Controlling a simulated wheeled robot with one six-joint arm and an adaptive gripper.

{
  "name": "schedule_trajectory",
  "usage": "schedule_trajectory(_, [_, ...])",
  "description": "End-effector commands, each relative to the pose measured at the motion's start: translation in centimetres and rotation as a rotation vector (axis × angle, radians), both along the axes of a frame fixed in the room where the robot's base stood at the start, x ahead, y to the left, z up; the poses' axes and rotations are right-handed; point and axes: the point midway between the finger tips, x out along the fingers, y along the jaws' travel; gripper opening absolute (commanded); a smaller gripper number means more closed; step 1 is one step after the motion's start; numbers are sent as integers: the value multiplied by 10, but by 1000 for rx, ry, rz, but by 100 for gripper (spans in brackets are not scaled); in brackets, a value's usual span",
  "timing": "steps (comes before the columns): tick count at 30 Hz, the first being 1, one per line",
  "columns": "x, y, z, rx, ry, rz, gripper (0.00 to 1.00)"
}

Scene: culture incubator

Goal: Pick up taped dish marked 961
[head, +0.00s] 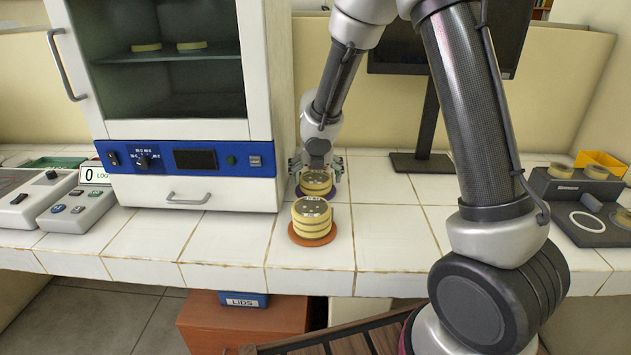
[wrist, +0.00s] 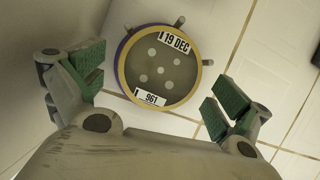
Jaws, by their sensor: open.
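The dish marked 961 (wrist: 158,70) shows in the wrist view, round with a yellow taped rim, pale spots, and labels "19 DEC" and "961". In the head view, two stacks of yellow-rimmed dishes stand on the counter. The rear stack (head: 316,183), on a purple base, is at my gripper (head: 318,165); the front stack (head: 311,217) is on an orange base. In the wrist view my gripper (wrist: 150,98) is open, its green-padded fingers spread either side of the 961 dish's near edge and apart from it.
The incubator (head: 185,160) stands just left, with dishes on its inner shelf. A monitor (head: 420,165) is behind to the right. A dark rack (head: 578,195) with rolls of tape sits far right. Devices (head: 75,207) are at left. Tiles right of the stacks are clear.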

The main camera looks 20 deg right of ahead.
Motion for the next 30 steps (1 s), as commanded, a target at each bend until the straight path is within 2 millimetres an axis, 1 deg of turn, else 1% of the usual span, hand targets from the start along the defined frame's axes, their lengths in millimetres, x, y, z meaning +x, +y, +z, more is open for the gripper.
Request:
schedule_trajectory(3, [1, 0, -5, 1, 2, -1, 100])
schedule_trajectory(9, [1, 0, -5, 2, 2, -1, 100])
schedule_trajectory(11, [1, 0, -5, 2, 2, -1, 91])
schedule_trajectory(12, [1, 0, -5, 2, 2, -1, 84])
schedule_trajectory(17, [1, 0, -5, 1, 2, -1, 54])
schedule_trajectory(18, [1, 0, -5, 1, 2, -1, 52])
schedule_trajectory(26, [1, 0, -5, 1, 1, -2, 52])
schedule_trajectory(30, [2, 0, -1, 0, -2, -2, 52])
